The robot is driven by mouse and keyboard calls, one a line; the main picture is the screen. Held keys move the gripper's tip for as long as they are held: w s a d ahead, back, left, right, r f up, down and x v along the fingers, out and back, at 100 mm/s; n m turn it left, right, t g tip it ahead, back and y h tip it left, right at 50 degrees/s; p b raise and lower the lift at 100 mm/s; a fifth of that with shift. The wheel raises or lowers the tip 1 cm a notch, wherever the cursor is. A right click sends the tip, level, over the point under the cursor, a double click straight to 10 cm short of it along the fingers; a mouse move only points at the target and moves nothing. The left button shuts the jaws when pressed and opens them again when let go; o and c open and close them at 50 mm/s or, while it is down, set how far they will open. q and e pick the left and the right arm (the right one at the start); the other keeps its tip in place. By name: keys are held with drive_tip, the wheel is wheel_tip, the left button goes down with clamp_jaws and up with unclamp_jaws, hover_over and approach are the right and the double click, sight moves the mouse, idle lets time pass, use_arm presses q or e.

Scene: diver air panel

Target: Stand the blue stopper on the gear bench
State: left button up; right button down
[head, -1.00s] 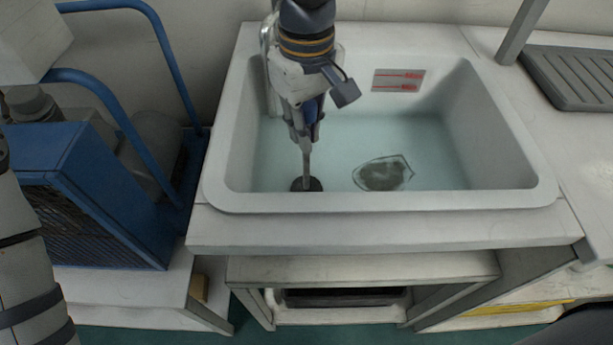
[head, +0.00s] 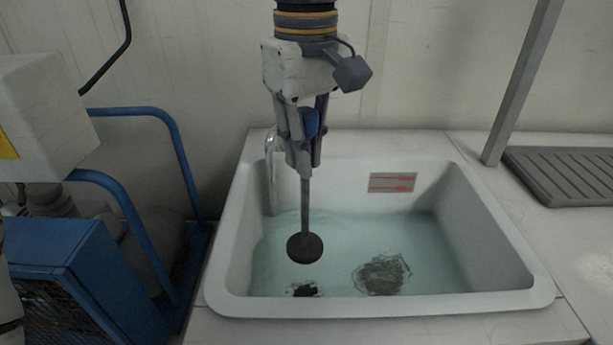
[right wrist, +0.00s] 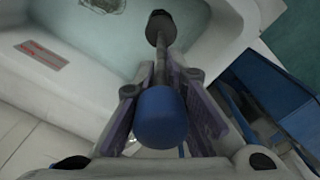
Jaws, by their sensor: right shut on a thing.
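The blue stopper has a blue knob, a thin grey stem and a dark round disc (head: 305,248) at the bottom. My right gripper (head: 305,160) is shut on it near the knob and holds it upright, disc down, over the sink (head: 530,303). The disc hangs above the water. In the right wrist view the blue knob (right wrist: 161,118) sits between the fingers of my right gripper (right wrist: 158,88), with the stem running away to the disc. A pale worktop (head: 580,255) lies right of the sink; I cannot tell whether it is the gear bench. My left gripper is not in view.
A dark patch (head: 302,289) shows in the water below the disc, and a mottled dark patch (head: 382,274) to its right. A grey ridged mat (head: 565,175) and a post (head: 520,90) stand right. A blue-framed machine (head: 50,255) stands left, close to the sink.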

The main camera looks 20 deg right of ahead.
sight(306, 108)
wheel_tip(306, 108, up, 10)
drive_tip(key=shift+r, duration=0.15)
idle(0.3)
